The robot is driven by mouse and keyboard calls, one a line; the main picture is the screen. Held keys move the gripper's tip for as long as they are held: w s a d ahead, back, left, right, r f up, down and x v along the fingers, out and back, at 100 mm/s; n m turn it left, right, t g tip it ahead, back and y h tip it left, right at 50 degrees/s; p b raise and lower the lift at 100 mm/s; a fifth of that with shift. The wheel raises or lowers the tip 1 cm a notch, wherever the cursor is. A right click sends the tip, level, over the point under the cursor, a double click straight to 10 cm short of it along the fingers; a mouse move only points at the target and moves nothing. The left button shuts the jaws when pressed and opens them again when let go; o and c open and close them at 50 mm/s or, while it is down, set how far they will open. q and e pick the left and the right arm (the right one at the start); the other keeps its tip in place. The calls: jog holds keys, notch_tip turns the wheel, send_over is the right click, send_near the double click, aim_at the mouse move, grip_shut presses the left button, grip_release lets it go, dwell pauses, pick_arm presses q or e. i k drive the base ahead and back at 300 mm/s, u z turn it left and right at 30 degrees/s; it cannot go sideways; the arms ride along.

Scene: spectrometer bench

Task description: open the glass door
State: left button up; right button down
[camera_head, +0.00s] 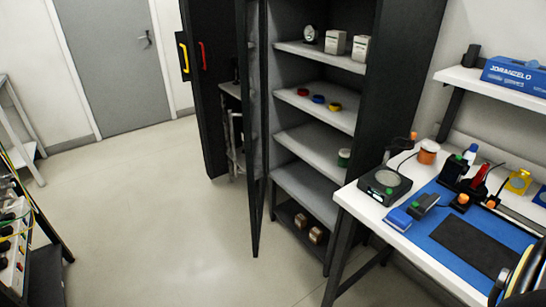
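The glass door (259,130) is a tall, narrow, black-framed panel on the left side of the dark cabinet (408,70). It stands swung out from the cabinet front and shows almost edge-on. Its lower end reaches down near the floor. The cabinet front to its right is uncovered, with its shelves showing. No handle can be made out on this door. Neither of my grippers is in view.
A cluttered workbench (424,262) is at right. Equipment (14,232) stands at lower left. The floor (150,220) between is clear.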

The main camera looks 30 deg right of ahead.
aim_at(250, 15)
jog(key=z, duration=0.65)
jog(key=i, duration=0.85)
jog(key=u, duration=0.05)
